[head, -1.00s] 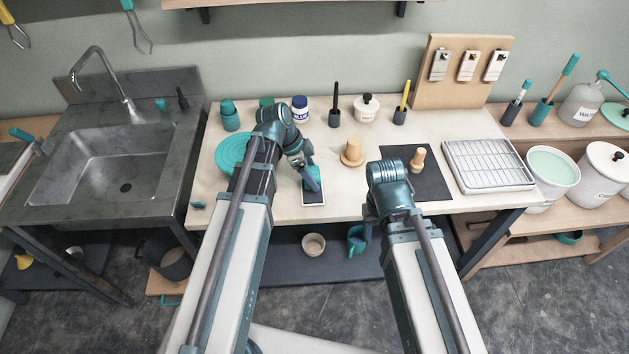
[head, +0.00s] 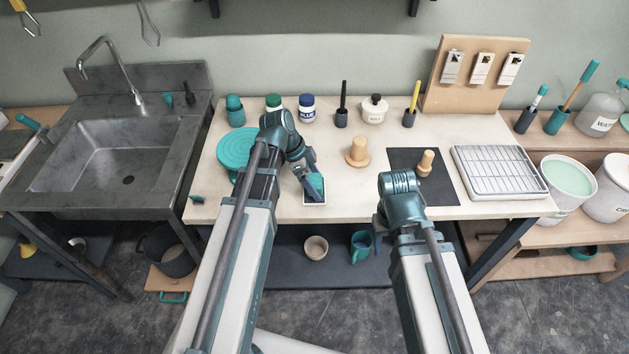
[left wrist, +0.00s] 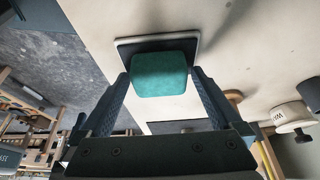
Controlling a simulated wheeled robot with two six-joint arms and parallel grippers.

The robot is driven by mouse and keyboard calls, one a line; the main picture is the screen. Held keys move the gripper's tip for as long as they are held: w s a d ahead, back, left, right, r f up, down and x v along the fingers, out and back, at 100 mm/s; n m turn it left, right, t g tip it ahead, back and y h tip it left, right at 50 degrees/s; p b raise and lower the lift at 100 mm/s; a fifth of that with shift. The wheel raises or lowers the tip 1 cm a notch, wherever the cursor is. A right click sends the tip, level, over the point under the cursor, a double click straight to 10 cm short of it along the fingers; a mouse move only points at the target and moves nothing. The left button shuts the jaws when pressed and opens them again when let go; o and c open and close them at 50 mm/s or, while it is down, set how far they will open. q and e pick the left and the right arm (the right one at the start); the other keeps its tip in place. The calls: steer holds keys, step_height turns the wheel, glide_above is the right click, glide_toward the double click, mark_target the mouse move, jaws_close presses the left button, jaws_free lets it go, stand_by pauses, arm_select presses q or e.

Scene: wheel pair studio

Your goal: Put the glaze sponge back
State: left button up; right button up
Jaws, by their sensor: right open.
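The glaze sponge is a teal block (left wrist: 162,76) between the two fingers of my left gripper (left wrist: 162,82) in the left wrist view. Behind it is a small white-rimmed dish with a dark inside (left wrist: 124,44). In the head view the dish (head: 314,202) is near the table's front edge, with my left gripper (head: 314,184) over it and partly hiding the sponge. The fingers stand close along both sides of the sponge; whether they press on it I cannot tell. My right gripper (head: 381,221) is open and empty at the front edge, mostly hidden by its arm.
A teal round wheel (head: 235,150) lies behind my left arm. A wooden stamp-like piece (head: 358,153) stands right of the dish, another (head: 426,163) on a dark mat (head: 437,190). A wire-rack tray (head: 500,172) is at the right. Jars and cups line the back.

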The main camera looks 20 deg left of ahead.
arm_select(q)
steer(key=shift+r, duration=0.15)
steer(key=shift+a+r+p, duration=0.15)
steer(key=shift+r+p, duration=0.4)
steer(key=shift+p, duration=0.15)
steer(key=p+v, duration=1)
steer(key=v, duration=0.1)
steer(key=s+d+f+n+g+y, duration=0.1)
steer(key=s+d+n+y, duration=0.4)
steer(key=s+d+n, duration=0.6)
steer(key=s+d, duration=0.2)
steer(key=d, duration=0.2)
steer(key=shift+f+y, duration=0.35)
steer(key=shift+y, duration=0.05)
